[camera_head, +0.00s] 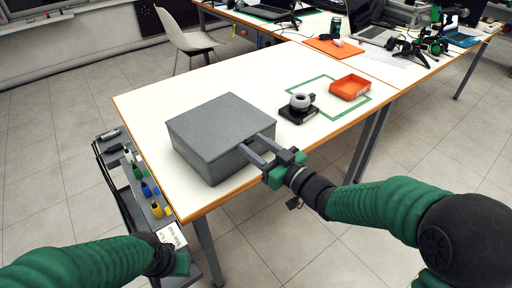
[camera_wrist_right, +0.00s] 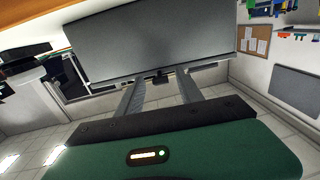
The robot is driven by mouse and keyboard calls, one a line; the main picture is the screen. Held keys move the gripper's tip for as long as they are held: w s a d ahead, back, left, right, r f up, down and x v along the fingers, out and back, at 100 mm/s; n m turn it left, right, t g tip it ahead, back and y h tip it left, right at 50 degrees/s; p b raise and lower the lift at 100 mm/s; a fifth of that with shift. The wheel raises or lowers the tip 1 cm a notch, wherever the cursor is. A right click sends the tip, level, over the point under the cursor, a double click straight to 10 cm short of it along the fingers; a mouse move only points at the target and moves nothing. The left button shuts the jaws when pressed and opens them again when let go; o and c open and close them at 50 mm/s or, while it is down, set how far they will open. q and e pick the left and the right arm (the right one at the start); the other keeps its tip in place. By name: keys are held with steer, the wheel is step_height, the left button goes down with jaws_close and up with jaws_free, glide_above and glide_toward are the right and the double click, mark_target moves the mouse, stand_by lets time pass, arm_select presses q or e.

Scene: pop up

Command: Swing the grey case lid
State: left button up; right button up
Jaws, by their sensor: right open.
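The grey case (camera_head: 216,130) stands on the white table near its front edge. Its flat lid (camera_head: 218,118) looks closed from the head. In the right wrist view a broad grey face of the case (camera_wrist_right: 165,40) fills the top middle. My right gripper (camera_head: 254,143) is open, its two fingers apart and pointing at the case's right side near the lid edge. In the wrist view the fingers (camera_wrist_right: 158,84) reach a small dark part at the face's lower edge; contact cannot be told. My left gripper (camera_head: 178,262) is low at the left, away from the case; its fingers are not clear.
A black device with a round grey part (camera_head: 299,106) and an orange tray (camera_head: 350,87) sit right of the case, by a green outline. A tool rack (camera_head: 140,185) hangs along the table's left side. A chair (camera_head: 187,41) stands behind. The table left of the case is clear.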

jaws_close()
stand_by(1.4)
